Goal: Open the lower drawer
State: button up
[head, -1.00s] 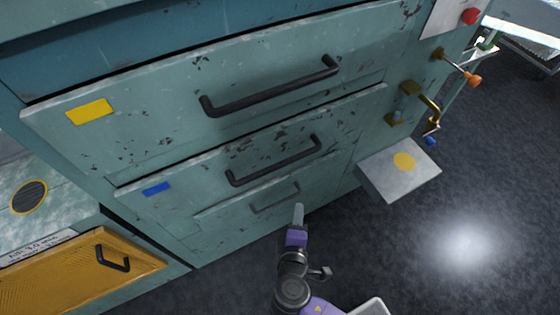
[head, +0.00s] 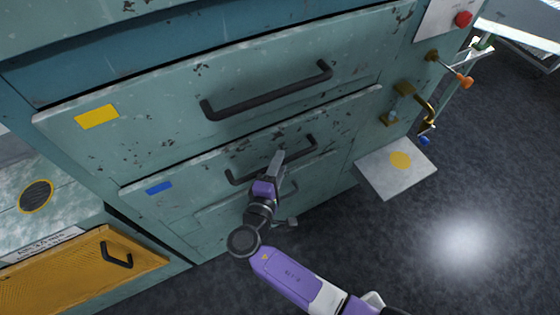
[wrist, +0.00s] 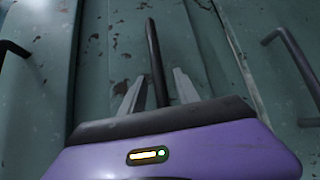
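The teal, chipped cabinet has a drawer with a blue label (head: 159,188) and a black bar handle (head: 236,178), below a drawer with a yellow label (head: 97,116). My gripper (head: 279,157) is at the blue-labelled drawer's handle and covers its middle in the head view. In the wrist view, my gripper (wrist: 156,88) has its two fingers apart, with that handle (wrist: 153,50) running between them. I see no contact between the fingers and the bar.
The upper drawer's longer handle (head: 268,93) is above my gripper. A smaller panel with a thin handle (head: 290,189) is below it. A grey box with a yellow disc (head: 398,160) and brass fittings (head: 405,90) are at the right. An orange panel (head: 70,275) is at lower left.

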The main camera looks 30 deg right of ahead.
jog(key=shift+w+d, duration=0.25)
grip_shut()
jog(key=shift+f, duration=0.1)
dwell(1.2)
